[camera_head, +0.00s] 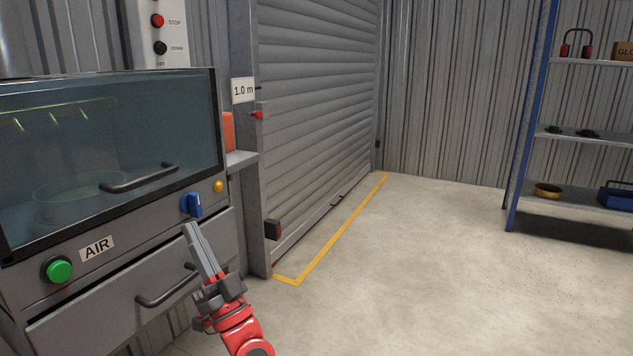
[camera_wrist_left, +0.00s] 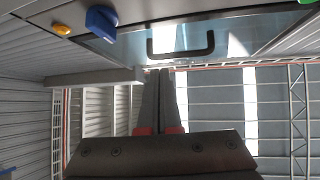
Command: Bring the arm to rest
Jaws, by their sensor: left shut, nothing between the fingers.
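My left gripper (camera_head: 193,232) is shut and empty. In the head view its red and grey arm comes up from the bottom, and the grey fingers point up and to the left. The fingertips show just below the blue knob (camera_head: 192,205) on the cabinet front; I cannot tell whether they touch the cabinet. In the left wrist view the closed fingers (camera_wrist_left: 159,76) point toward the cabinet's dark handle (camera_wrist_left: 180,42), with the blue knob to the upper left. My right gripper is not in view.
The glass-fronted cabinet (camera_head: 120,215) with a green button (camera_head: 59,269) and a lower drawer handle (camera_head: 166,287) stands at the left. A roller door (camera_head: 318,110) is behind. A blue-framed shelf (camera_head: 530,110) stands at the right. The concrete floor (camera_head: 420,280) is clear.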

